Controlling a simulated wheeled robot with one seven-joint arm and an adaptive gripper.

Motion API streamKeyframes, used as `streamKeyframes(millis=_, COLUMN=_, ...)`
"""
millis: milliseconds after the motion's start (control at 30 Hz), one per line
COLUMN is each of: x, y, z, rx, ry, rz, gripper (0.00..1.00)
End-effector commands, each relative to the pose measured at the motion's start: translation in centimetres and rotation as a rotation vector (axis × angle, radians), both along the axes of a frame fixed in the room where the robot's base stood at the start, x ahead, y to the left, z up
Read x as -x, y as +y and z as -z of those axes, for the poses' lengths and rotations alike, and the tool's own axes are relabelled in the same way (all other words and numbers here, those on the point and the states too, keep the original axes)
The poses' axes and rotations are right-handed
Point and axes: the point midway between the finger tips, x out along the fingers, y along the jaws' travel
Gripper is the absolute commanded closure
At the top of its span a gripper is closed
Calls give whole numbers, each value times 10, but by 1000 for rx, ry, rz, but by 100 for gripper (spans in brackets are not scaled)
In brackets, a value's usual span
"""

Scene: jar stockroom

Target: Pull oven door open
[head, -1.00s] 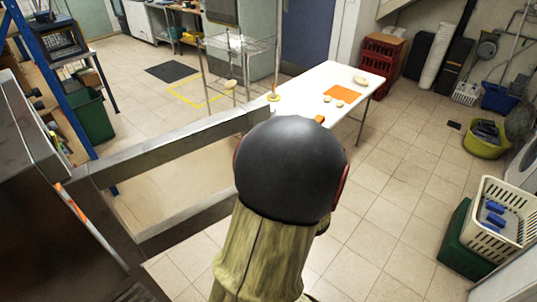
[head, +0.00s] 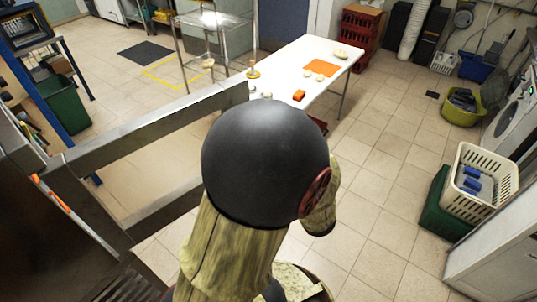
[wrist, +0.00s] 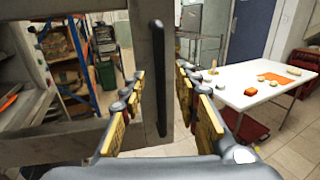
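The oven door is a grey metal frame (head: 150,130) around a see-through opening. In the head view it stands out from the dark oven body (head: 50,225) at the left, apparently open at an angle. In the wrist view its broad upright edge (wrist: 146,60) carries a long black vertical handle (wrist: 158,85). My gripper (wrist: 160,78) is open, its yellow-padded fingers to the left and right of the handle. I cannot tell whether they touch it. In the head view my dark round arm joint hides the gripper and handle.
A white table (head: 285,85) with an orange mat (head: 321,67) and small items stands beyond the door. A green crate (head: 447,221) and a cream basket (head: 477,196) are at the right. Tiled floor (head: 385,190) between them is clear.

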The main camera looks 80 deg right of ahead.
Motion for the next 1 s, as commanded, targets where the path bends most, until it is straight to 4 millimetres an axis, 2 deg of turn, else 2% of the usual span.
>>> streamKeyframes(millis=200, x=16, y=17, z=0, rx=1, ry=1, rz=4, gripper=69)
streamKeyframes(millis=400, x=20, y=25, z=0, rx=1, ry=0, rz=0, gripper=69)
streamKeyframes(millis=1000, x=21, y=26, z=0, rx=1, ry=1, rz=-1, gripper=69)
